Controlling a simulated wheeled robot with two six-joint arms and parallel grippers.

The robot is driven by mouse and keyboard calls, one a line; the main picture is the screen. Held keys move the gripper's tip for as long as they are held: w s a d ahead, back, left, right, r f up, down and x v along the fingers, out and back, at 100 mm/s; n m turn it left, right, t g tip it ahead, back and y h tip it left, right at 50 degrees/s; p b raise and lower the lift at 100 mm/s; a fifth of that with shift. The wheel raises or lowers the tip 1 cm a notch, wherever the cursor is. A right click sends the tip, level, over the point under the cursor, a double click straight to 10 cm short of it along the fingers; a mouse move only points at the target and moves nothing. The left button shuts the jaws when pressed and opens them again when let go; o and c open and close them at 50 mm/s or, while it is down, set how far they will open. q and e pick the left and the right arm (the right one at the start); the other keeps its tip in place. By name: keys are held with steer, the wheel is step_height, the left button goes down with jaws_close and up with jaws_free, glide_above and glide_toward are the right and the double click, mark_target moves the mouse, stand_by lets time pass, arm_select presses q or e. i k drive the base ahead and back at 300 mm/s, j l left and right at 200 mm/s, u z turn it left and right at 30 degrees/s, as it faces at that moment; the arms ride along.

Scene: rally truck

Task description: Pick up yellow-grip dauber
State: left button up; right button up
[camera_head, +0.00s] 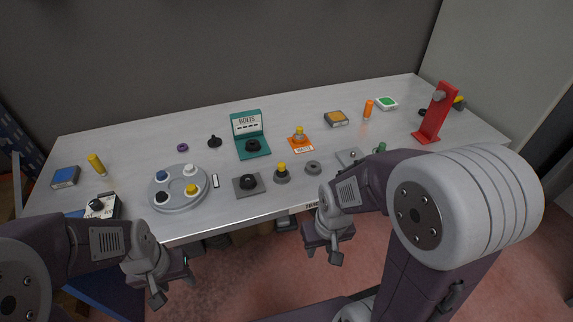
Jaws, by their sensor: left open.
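Several yellow-topped things show, and I cannot tell for certain which is the yellow-grip dauber. A small piece with a yellow knob (282,168) stands upright on a dark round base at the front middle of the table. Another yellow-topped piece (192,189) stands in the round grey tray (166,205). A yellow cylinder (96,163) stands at the far left. A yellow-topped piece (299,132) stands on an orange base. My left gripper (173,287) is open and empty, in front of the table's front edge. My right gripper (323,255) appears open and empty, also in front of that edge.
The tray also holds blue, white and black-topped pieces. A black-knobbed square block (248,184) and a grey ring-like piece (313,168) stand near the front edge. A teal stand (252,147) is behind. A red stand (435,115) is at right. The back left tabletop is clear.

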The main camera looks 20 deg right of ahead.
mark_target(94, 160)
steer(key=i+j+z, duration=0.25)
steer(key=j+z, duration=0.2)
steer(key=j, duration=0.75)
steer(key=j+z, duration=0.45)
steer(key=j, duration=0.8)
